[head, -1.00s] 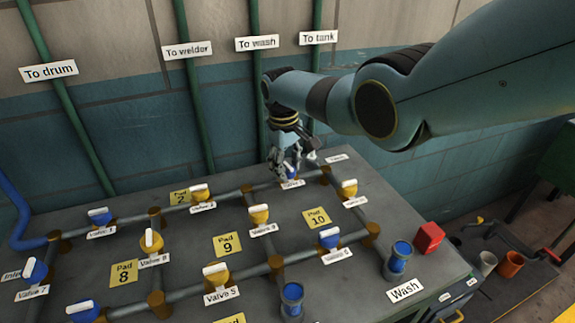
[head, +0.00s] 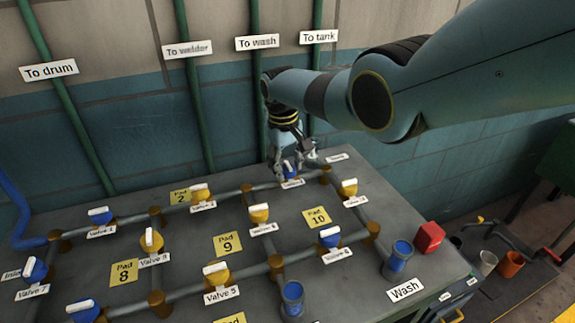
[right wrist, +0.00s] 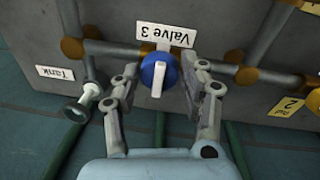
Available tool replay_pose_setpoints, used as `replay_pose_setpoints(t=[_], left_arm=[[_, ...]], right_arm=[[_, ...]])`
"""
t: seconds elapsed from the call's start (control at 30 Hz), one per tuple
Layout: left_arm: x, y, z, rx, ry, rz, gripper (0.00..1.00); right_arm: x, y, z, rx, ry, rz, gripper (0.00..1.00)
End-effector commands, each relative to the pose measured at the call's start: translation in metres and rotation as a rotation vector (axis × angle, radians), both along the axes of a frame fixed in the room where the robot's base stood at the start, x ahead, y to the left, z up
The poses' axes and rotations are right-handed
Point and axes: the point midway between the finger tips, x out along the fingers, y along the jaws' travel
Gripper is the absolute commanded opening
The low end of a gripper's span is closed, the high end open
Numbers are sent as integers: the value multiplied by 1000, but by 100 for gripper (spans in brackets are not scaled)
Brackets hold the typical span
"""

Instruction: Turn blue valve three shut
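Blue valve three (head: 290,170) sits on the far pipe at the back right of the bench. In the right wrist view it is a round blue knob (right wrist: 150,68) with a white bar handle (right wrist: 158,78) standing across the pipe, beside its "Valve 3" label (right wrist: 166,35). My right gripper (head: 294,158) is at the valve, reaching from the wall side. In the right wrist view its fingers (right wrist: 162,78) are spread either side of the knob, with gaps between them and the handle. My left gripper is not in view.
Other blue and yellow valves, such as a yellow one (head: 348,188), stand along the pipes. Yellow pad 10 (head: 317,217) lies near. A red block (head: 429,237) and a blue-topped cylinder (head: 399,260) are at the right. Green pipes (head: 194,110) run up the wall behind.

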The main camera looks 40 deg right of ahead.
Motion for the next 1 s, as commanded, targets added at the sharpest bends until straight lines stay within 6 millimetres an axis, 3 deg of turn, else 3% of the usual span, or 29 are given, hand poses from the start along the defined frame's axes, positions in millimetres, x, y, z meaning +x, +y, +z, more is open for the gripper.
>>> replay_pose_setpoints(t=[0.13,0.53,0.67,1.0], left_arm=[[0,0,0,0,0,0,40],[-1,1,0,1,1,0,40],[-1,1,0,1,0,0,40],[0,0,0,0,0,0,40]], right_arm=[[0,0,0,0,0,1,62],[1,0,8,0,-2,1,62],[1,2,25,0,-4,1,62],[1,8,97,0,-3,2,62]])
